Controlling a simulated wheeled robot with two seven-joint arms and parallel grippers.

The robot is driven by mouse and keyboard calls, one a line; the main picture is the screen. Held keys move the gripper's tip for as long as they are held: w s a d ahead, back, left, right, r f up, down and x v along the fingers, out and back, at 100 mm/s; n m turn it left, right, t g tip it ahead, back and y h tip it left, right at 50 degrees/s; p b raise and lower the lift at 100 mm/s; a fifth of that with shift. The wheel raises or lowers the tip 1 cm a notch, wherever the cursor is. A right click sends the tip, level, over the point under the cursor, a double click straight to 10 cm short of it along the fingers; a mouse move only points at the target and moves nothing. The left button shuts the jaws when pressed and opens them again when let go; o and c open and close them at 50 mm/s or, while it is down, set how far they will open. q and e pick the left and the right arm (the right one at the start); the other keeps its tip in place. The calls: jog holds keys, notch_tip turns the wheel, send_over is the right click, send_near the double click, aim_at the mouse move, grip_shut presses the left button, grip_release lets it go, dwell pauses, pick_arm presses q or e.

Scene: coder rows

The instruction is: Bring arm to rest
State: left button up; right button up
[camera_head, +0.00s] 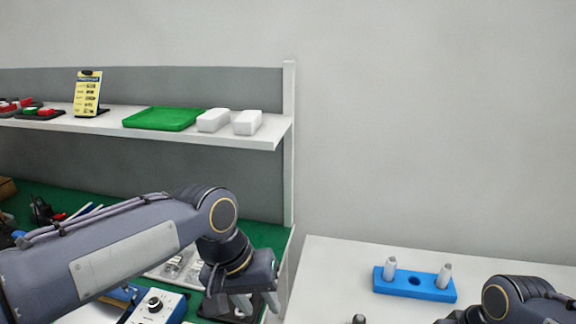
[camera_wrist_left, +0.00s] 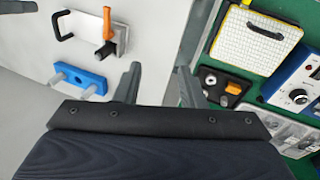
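My left arm comes in from the left in the head view, and its left gripper (camera_head: 238,302) points down at the right end of the green workbench. In the left wrist view its two fingers (camera_wrist_left: 158,85) stand wide apart with nothing between them. Below lie the edge of the white table and the edge of the bench. My right arm (camera_head: 515,300) shows only in part at the lower right corner of the head view; its fingers are out of the picture.
A blue block (camera_head: 415,283) with two light pegs stands on the white table (camera_head: 335,262). A shelf (camera_head: 200,135) above the bench holds a green tray (camera_head: 163,118) and two white boxes. A blue-sided device (camera_head: 155,305) and a dark holder (camera_wrist_left: 222,85) lie near the gripper.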

pick_arm(q)
jog(key=s+a+f+n+t+p, duration=0.1)
jog(key=s+a+f+t, duration=0.4)
jog(key=s+a, duration=0.8)
jog(key=a+n, duration=0.1)
jog(key=a, duration=0.1)
jog(key=shift+s+a+n, duration=0.2)
jog(key=shift+a+n, duration=0.2)
pick_arm(e)
jog(key=s+a+r+t+y, duration=0.2)
jog(key=s+a+r+t, duration=0.1)
jog(key=s+a, duration=0.3)
jog(key=shift+s+a+r+t, duration=0.15)
jog(key=shift+s+r+t, duration=0.15)
jog(key=shift+s+r, duration=0.15)
